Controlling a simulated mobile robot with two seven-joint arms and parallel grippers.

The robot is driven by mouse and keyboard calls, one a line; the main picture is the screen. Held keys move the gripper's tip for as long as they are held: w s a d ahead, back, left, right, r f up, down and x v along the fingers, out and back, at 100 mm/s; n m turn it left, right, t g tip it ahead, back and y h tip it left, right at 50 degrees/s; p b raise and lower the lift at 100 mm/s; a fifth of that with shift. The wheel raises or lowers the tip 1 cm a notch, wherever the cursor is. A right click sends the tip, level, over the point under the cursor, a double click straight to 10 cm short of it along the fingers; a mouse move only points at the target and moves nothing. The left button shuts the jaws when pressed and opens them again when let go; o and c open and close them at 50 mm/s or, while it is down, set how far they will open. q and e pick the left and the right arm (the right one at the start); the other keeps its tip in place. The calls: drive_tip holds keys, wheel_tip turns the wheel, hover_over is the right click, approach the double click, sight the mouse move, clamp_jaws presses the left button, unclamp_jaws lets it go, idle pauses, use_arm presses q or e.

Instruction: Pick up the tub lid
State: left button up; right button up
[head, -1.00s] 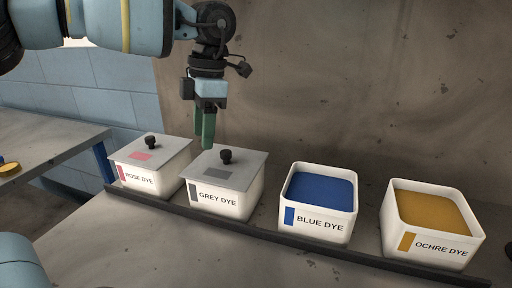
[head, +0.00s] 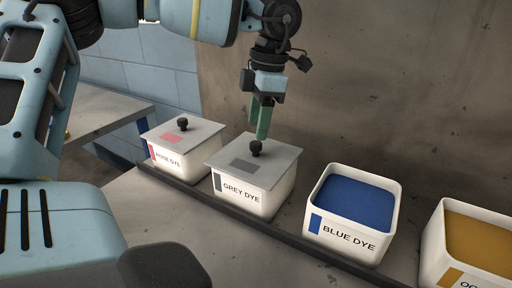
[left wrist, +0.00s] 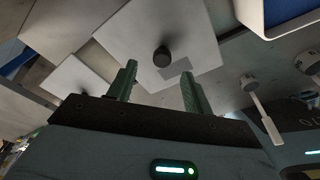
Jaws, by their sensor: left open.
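Two tubs wear flat grey lids with black knobs: the rose dye tub's lid (head: 172,137) and the grey dye tub's lid (head: 272,164). My left gripper (head: 261,134) points down just above the grey dye lid's black knob (head: 256,148). In the left wrist view the green fingers (left wrist: 158,88) stand apart, and that knob (left wrist: 162,57) shows beyond their tips, between them in the picture. The fingers look empty. Whether they touch the knob I cannot tell. My right gripper is not in view.
The blue dye tub (head: 351,245) and the ochre dye tub (head: 433,262) stand uncovered to the right. A dark rail (head: 287,238) runs along the fronts of the tubs. A wall (head: 400,90) rises close behind them. Another table (head: 95,112) is at left.

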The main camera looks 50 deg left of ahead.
sight(257, 143)
use_arm(q)
drive_tip(key=shift+s+f, duration=0.15)
drive_tip(key=shift+f, duration=1.15)
drive_tip(key=shift+s+f, duration=0.1)
drive_tip(key=shift+f, duration=1.15)
clamp_jaws()
